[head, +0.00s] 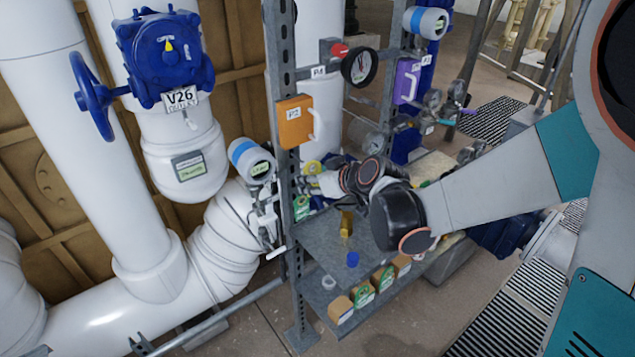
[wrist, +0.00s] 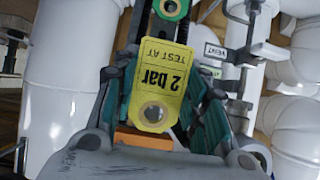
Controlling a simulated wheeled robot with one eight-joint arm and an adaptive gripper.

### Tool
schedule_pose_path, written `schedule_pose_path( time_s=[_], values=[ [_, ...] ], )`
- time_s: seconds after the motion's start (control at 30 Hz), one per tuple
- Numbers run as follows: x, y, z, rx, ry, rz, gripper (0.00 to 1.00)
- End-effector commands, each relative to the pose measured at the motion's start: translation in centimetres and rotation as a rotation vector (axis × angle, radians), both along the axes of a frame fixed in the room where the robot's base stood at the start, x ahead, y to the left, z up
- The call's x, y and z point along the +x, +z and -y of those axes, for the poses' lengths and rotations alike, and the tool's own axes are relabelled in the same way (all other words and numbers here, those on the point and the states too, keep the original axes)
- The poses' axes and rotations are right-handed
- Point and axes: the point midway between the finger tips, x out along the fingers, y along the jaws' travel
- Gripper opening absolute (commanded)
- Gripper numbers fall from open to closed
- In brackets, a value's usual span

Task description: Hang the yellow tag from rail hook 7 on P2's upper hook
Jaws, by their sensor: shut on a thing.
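The yellow tag (wrist: 163,82) is between the fingers of my gripper (wrist: 165,98) in the wrist view. It reads "2 bar TEST AT" upside down, and its round hole is at the lower end there. In the head view my gripper (head: 324,182) is by the grey upright, below the orange P2 box (head: 295,121). A small yellow patch beside the fingers is probably the tag. An orange surface (wrist: 143,141) shows partly behind the tag in the wrist view. P2's upper hook cannot be made out clearly in either view.
A green tag (head: 302,207) hangs on the upright below my gripper; a green tag also shows in the wrist view (wrist: 171,8). A blue-banded gauge (head: 252,160) and white pipes stand left. The shelf (head: 328,242) below holds a blue cap and a brass piece.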

Motion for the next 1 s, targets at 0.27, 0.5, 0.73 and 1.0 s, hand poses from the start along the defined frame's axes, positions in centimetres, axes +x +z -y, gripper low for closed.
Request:
schedule_pose_path(
  time_s=[0.27,0.5,0.73,1.0],
  values=[
    [1.3,-0.2,-0.9,-0.002,0.001,0.0,0.28],
    [2.3,-0.3,-1.6,0.0,0.001,-0.001,0.28],
    [3.3,-0.5,-2.3,-0.002,0.002,0.0,0.28],
    [4.1,-1.0,-2.8,-0.001,0.001,0.0,0.28]
  ],
)
